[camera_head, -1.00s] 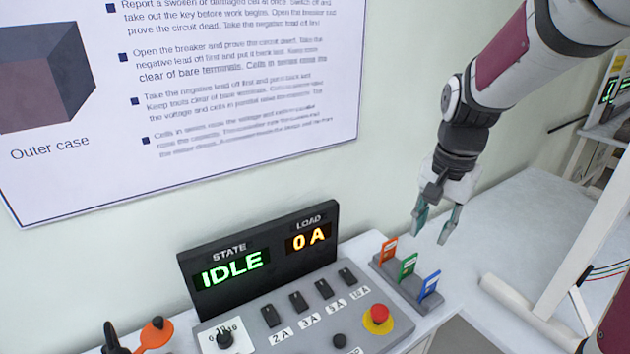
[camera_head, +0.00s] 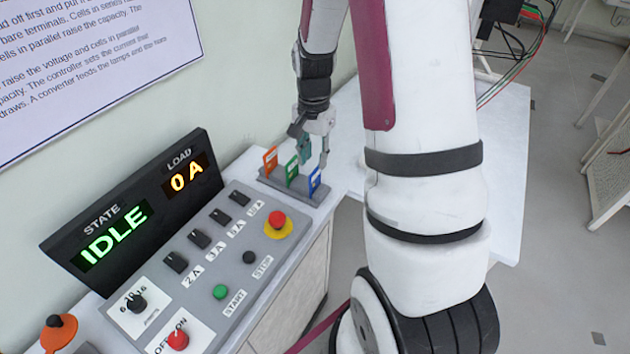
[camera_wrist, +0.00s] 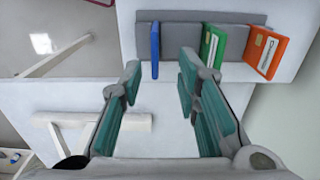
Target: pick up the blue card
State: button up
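The blue card (camera_head: 315,180) stands upright in a grey rack (camera_head: 284,187) at the end of the control panel. It is beside the green card (camera_head: 291,172) and the orange card (camera_head: 270,160). My gripper (camera_head: 313,155) is above the rack, close to the blue and green cards. In the wrist view my gripper (camera_wrist: 160,76) is open and empty, with its teal pads apart. There the blue card (camera_wrist: 155,50) shows edge-on, just ahead of the gap between the fingertips. I cannot tell whether a finger touches a card. Fingers partly hide the cards in the head view.
The control panel (camera_head: 205,255) has switches, a red stop button (camera_head: 277,219) and a display (camera_head: 135,212) reading IDLE and 0 A. The wall (camera_head: 255,60) is close behind the rack. A white table (camera_head: 505,150) extends right, partly behind my arm.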

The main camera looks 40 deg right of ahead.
aim_at(315, 170)
jog(key=f, duration=0.2)
jog(key=s+f, duration=0.1)
jog(key=f, duration=0.1)
jog(key=shift+a+p, duration=0.15)
jog(key=shift+p, duration=0.25)
jog(key=shift+w+f, duration=0.15)
jog(key=shift+f, duration=0.45)
grip_shut()
